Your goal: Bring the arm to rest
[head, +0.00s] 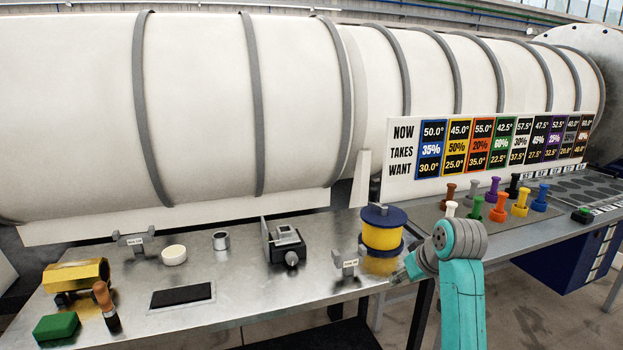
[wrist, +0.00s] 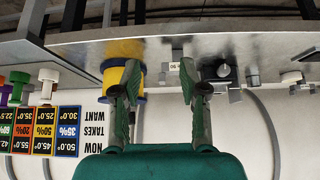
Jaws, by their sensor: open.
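My gripper (head: 402,274) is low in front of the bench's front edge in the head view, just right of and below the yellow spool with dark blue flanges (head: 382,236). My teal arm partly hides the gripper there. In the wrist view, which looks upside down, my gripper (wrist: 158,88) has its two fingers spread apart with nothing between them. The left finger overlaps the yellow spool (wrist: 122,50) in that picture; I cannot tell the gap between them.
The metal bench (head: 225,290) holds a black pad (head: 182,297), a brass cylinder (head: 76,275), a green block (head: 56,327), a black device (head: 284,243) and a small labelled bracket (head: 345,263). Several coloured pegs stand right, before the sign board (head: 402,160). A large white tank (head: 200,110) stands behind.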

